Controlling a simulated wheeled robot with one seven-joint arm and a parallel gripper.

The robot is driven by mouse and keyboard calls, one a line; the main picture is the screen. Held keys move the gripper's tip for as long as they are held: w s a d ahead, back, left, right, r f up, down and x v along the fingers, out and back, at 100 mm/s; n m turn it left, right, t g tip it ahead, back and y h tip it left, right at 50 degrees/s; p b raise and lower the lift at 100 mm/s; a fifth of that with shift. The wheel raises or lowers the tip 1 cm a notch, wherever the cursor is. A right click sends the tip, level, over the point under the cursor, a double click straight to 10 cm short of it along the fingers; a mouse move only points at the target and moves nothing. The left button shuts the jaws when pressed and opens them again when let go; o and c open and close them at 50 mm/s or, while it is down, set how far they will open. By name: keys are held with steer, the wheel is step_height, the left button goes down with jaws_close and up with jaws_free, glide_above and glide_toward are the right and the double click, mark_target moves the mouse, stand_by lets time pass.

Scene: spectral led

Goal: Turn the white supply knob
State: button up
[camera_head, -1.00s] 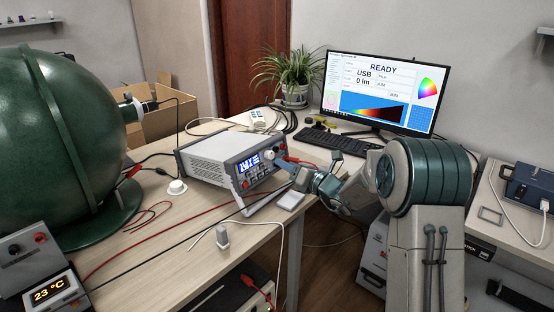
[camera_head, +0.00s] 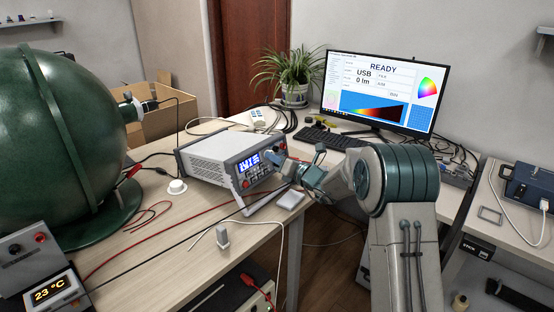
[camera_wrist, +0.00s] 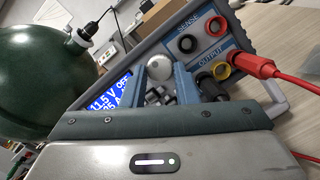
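The power supply (camera_head: 215,156) is a white box with a grey front and a lit blue display (camera_head: 249,162), standing on the bench. Its round white knob (camera_wrist: 160,66) shows in the wrist view, right of the display and below the sense sockets. My gripper (camera_wrist: 161,72) faces the panel with its two blue-grey fingers apart, one on each side of the knob. I cannot tell whether either finger touches it. In the head view my gripper (camera_head: 277,158) is at the right part of the supply's front and largely covers the knob.
A red plug (camera_wrist: 253,66) and its cable stick out of the output sockets, right of my fingers. A white pad (camera_head: 290,200) lies below the supply's front. The keyboard (camera_head: 331,138) and monitor (camera_head: 381,92) stand behind my arm. A green sphere (camera_head: 60,140) stands at left.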

steer(key=shift+f+n+b, duration=0.15)
steer(key=shift+n+b, duration=0.15)
steer(key=shift+b, duration=0.1)
steer(key=n+g+b, duration=0.2)
steer(key=n+b, duration=0.2)
steer(key=n, duration=0.3)
steer(key=n+g+y+b, duration=0.1)
steer(key=n+b, duration=0.3)
steer(key=n, duration=0.4)
steer(key=w+n+g+y+b, duration=0.1)
steer(key=n+g+b, duration=0.2)
steer(key=n, duration=0.5)
steer(key=shift+d+r+b, duration=0.2)
steer(key=shift+d+b, duration=0.1)
steer(key=shift+b, duration=0.5)
steer(key=o, duration=1)
steer(key=shift+r, duration=0.1)
